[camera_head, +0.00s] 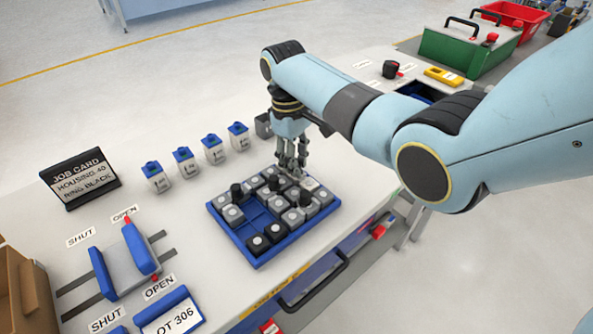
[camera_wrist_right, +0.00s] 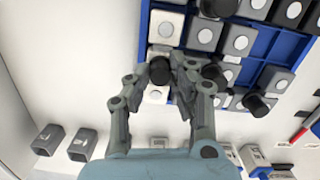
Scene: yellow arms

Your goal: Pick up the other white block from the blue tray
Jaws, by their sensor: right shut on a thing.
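The blue tray (camera_head: 258,261) lies on the bench and holds several grey blocks, some with black cylinders on top. A pale white block (camera_head: 310,184) sits by its back right edge; a white block (camera_wrist_right: 165,27) also shows at the upper left of the tray in the right wrist view. My right gripper (camera_head: 291,166) points down over the tray's back corner. In the right wrist view its fingers (camera_wrist_right: 167,74) close around a black-topped white block (camera_wrist_right: 158,52), largely hidden by the fingers. My left gripper is not in view.
Several blue-capped white containers (camera_head: 183,160) stand in a row behind the tray. A job card (camera_head: 80,178) stands at left, near a blue sliding fixture (camera_head: 140,248). A green crate (camera_head: 470,45) is at the back right.

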